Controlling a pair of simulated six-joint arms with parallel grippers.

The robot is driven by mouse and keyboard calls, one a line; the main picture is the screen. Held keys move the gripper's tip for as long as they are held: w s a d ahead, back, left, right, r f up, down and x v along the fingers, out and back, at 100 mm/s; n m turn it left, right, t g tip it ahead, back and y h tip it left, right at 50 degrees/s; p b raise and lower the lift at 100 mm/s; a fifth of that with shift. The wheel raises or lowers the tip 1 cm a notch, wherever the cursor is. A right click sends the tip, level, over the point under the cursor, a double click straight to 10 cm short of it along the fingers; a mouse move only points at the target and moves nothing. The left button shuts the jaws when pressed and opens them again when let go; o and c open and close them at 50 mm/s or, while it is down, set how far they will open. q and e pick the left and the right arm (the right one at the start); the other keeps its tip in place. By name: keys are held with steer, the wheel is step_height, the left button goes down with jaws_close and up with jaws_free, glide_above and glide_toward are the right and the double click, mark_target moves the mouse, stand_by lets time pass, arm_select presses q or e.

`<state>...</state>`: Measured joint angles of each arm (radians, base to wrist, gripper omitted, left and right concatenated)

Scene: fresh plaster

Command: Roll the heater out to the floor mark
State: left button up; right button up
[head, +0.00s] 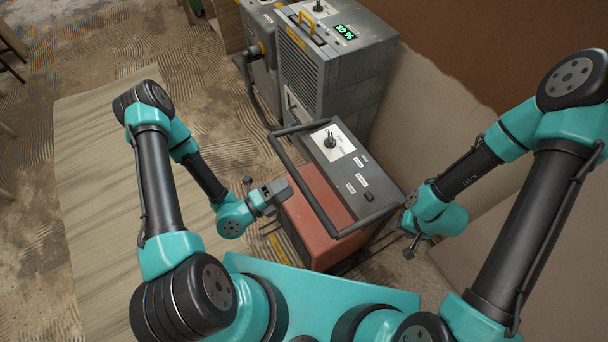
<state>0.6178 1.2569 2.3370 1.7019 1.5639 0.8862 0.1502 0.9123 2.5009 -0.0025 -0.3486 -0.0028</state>
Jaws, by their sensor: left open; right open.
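The heater (318,212) is a red box with a grey top panel (366,178) that carries a dial and switch. It stands in the middle of the head view. A dark tubular push handle (303,185) loops over its near left side. My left gripper (284,190) is open at the heater's left side, close to the handle's long bar; I cannot tell if it touches. My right gripper (408,203) is open near the handle's right end, with its fingers mostly hidden. A yellow strip (278,248) shows low by the heater's left side; I cannot tell if it is the floor mark.
A tall grey machine (340,65) with a green display reading about 80 % stands behind the heater, with another grey unit (262,50) and hose beside it. A partly plastered wall (440,110) closes the right. A pale board (95,150) lies on the open floor at left.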

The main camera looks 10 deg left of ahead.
arm_select(q)
steer(key=x, duration=0.7)
steer(key=shift+c, duration=0.4)
jaws_close()
